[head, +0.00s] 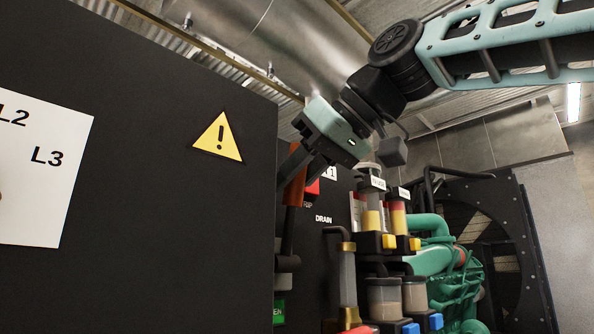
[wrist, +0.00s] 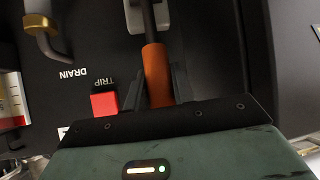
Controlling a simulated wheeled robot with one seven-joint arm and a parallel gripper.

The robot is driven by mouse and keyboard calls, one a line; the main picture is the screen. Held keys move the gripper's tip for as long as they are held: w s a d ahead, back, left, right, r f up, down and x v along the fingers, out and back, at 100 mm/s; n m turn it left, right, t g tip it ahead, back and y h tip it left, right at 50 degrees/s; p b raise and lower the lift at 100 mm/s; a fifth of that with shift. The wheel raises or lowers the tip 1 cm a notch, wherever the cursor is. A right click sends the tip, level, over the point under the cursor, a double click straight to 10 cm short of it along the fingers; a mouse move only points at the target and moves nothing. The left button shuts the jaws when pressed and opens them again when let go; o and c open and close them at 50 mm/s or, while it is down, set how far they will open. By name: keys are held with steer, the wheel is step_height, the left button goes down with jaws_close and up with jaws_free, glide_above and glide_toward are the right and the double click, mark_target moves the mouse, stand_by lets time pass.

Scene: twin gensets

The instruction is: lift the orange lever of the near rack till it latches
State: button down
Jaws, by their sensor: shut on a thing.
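The orange lever (head: 294,190) stands upright on the dark rack panel, at the right edge of the black cabinet in the head view. In the wrist view its orange grip (wrist: 157,75) runs between my two fingers, with its dark rod going on to a mount at the top of the picture. My gripper (head: 290,167) is shut on the orange grip. It also shows in the wrist view (wrist: 158,88), one finger on each side of the grip.
A black cabinet (head: 150,120) with a yellow warning sign fills the left. A red TRIP block (wrist: 104,103) sits close beside the lever. Filter bowls (head: 384,298), green pipes (head: 430,262) and a drain pipe (head: 347,270) stand to the right.

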steer(key=shift+f, duration=0.15)
steer(key=c, duration=1.2)
jaws_free()
steer(key=shift+o, duration=0.2)
steer(key=b+v, duration=0.1)
steer(key=v, duration=1.6)
steer(key=shift+d+r+b, duration=0.2)
steer(key=shift+r+b, duration=0.05)
steer(key=shift+b, duration=0.1)
